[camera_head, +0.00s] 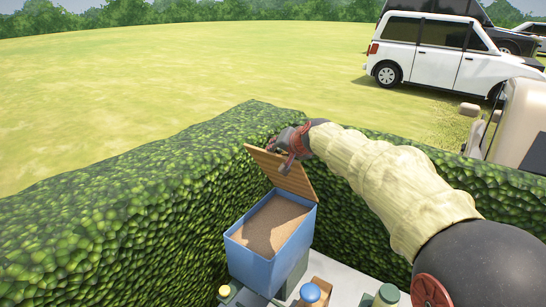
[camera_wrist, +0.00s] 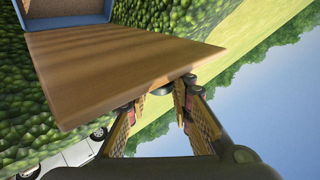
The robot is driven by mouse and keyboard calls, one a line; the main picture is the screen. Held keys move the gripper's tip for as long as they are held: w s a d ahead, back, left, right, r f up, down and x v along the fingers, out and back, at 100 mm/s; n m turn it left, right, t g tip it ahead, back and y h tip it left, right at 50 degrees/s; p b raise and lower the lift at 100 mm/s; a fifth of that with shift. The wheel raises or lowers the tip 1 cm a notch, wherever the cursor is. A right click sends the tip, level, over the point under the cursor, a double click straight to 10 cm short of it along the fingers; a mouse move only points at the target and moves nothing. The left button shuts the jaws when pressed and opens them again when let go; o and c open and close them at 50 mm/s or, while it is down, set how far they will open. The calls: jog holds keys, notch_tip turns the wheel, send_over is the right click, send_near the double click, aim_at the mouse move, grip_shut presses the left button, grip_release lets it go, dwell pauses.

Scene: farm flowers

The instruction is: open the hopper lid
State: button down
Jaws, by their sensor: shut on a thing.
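The hopper (camera_head: 262,268) is a blue box with brown grainy fill, seen in the head view beside the hedge. Its wooden lid (camera_head: 284,172) is raised and tilted up from the far side, so the fill is uncovered. My gripper (camera_head: 279,147) is at the lid's upper edge, shut on it. In the wrist view the lid (camera_wrist: 110,62) fills the upper middle, with its edge at the fingertips of my gripper (camera_wrist: 162,92). A corner of the hopper's blue rim (camera_wrist: 75,21) shows at the top left there. The hinge is too small to make out.
A green hedge (camera_head: 120,215) runs close behind and left of the hopper, and along the right. Parked vehicles, including a white car (camera_head: 425,50), stand on the grass beyond.

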jog(key=shift+w+d+r, duration=0.15)
jog(key=shift+r, duration=0.05)
jog(key=c, duration=1.6)
grip_release()
jog(key=shift+f, duration=0.1)
jog(key=v, duration=1.2)
